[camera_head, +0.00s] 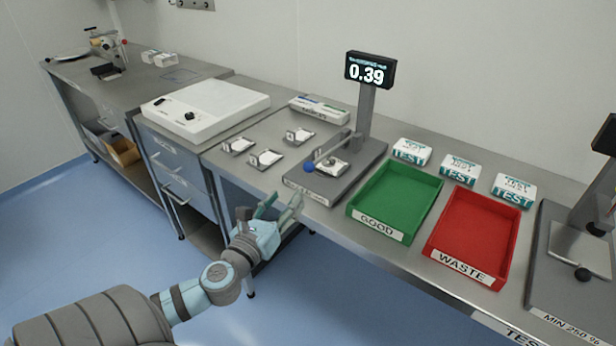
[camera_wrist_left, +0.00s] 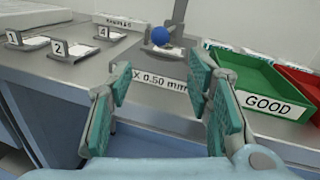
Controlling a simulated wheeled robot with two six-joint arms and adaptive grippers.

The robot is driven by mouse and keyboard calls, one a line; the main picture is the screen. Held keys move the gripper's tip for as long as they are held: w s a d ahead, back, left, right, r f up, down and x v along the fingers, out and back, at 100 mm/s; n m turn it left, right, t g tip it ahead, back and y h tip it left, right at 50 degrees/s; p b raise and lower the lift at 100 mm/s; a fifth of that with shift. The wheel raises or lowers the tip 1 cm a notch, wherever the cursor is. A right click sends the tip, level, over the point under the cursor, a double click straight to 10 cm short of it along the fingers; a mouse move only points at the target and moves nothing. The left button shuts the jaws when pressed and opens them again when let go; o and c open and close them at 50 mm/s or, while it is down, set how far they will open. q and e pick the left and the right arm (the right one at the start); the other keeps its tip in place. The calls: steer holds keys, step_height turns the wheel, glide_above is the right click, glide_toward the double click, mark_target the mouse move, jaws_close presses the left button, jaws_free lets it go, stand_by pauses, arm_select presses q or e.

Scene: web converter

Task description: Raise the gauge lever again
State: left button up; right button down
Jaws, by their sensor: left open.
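The gauge (camera_head: 336,172) stands on the steel bench with a grey base and an upright post. Its display (camera_head: 369,70) reads 0.39. The gauge lever (camera_head: 330,148) ends in a blue ball knob (camera_head: 309,168) low at the front left of the base. The knob also shows in the left wrist view (camera_wrist_left: 160,36), beyond and above the fingers. My left gripper (camera_head: 281,208) is open and empty, in front of the bench edge, below and left of the knob and apart from it. A small pale sample lies under the gauge head. My right gripper is out of view.
A green GOOD tray (camera_head: 379,228) and a red WASTE tray (camera_head: 460,262) sit right of the gauge. Several numbered sample holders (camera_head: 265,158) lie left of it. White TEST boxes (camera_head: 459,168) stand behind the trays. Another device (camera_head: 583,255) is at far right.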

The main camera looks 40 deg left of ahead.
mark_target(309, 165)
arm_select(q)
steer(key=p+x, duration=0.1)
steer(key=x, duration=1.3)
steer(key=shift+r, duration=0.1)
steer(key=shift+a, duration=0.1)
jaws_close()
